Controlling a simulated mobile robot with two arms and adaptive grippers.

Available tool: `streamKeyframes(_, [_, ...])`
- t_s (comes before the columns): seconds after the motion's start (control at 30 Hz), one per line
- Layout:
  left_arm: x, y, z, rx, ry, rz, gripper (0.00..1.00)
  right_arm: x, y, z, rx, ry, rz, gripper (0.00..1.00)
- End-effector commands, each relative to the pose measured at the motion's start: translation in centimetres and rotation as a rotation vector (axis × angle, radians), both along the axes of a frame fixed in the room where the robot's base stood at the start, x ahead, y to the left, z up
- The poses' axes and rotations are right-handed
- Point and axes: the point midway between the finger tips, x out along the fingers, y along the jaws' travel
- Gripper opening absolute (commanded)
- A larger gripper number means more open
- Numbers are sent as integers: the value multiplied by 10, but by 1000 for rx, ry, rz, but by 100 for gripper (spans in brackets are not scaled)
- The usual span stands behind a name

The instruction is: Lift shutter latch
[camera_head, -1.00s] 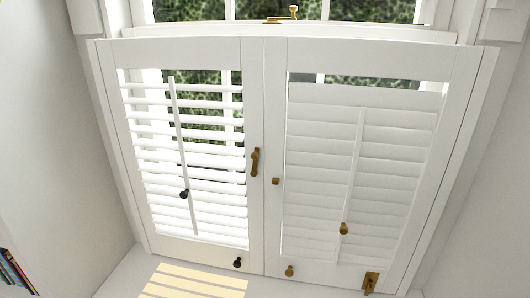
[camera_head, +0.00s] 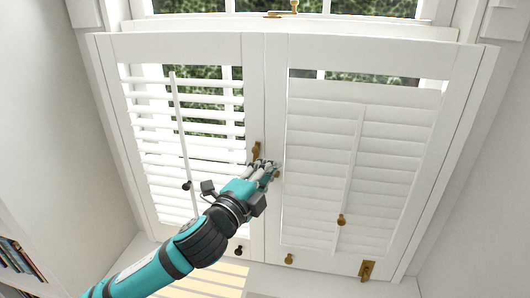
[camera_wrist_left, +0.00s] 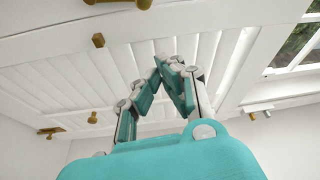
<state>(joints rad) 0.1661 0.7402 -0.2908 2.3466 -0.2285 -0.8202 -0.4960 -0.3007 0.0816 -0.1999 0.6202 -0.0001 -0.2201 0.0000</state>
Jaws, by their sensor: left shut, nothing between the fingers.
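The brass shutter latch (camera_head: 256,150) is upright on the inner edge of the left white shutter (camera_head: 183,48). The left gripper's fingers cover its lower part. My left gripper (camera_head: 268,167) is shut and empty in front of the seam between the shutters; I cannot tell whether it touches the latch. The small brass stud (camera_head: 277,174) on the right shutter (camera_head: 360,57) is at its fingertips, partly hidden. My right gripper is not in view.
Knobs sit on the right shutter (camera_head: 341,219) and its bottom rail (camera_head: 290,258), with a brass plate (camera_head: 367,270) at the lower right. Dark knobs (camera_head: 187,185) are on the left shutter. Books (camera_head: 18,258) stand at the far left. The space before the right shutter is clear.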

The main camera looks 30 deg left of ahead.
Motion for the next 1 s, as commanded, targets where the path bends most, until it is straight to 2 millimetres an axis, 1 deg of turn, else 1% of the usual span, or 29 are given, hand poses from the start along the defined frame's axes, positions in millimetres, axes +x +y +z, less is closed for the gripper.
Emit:
streamKeyframes(0.03, [12,-1,5,-2,-1,2,0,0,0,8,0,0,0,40])
streamKeyframes(0.1, [26,-1,6,-2,1,3,0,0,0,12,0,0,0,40])
streamKeyframes(0.3, [63,-4,7,-2,1,2,0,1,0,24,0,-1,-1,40])
streamKeyframes(0.33, [66,-2,6,0,2,3,0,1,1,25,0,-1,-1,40])
streamKeyframes(0.4, [59,10,1,2,6,4,0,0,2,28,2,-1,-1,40])
streamKeyframes(0.6, [54,29,-3,-1,5,2,0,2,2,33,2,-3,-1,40])
streamKeyframes(0.73, [52,34,-4,-1,2,1,0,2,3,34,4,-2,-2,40])
streamKeyframes(1.0, [52,34,-4,-2,2,1,0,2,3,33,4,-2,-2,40])
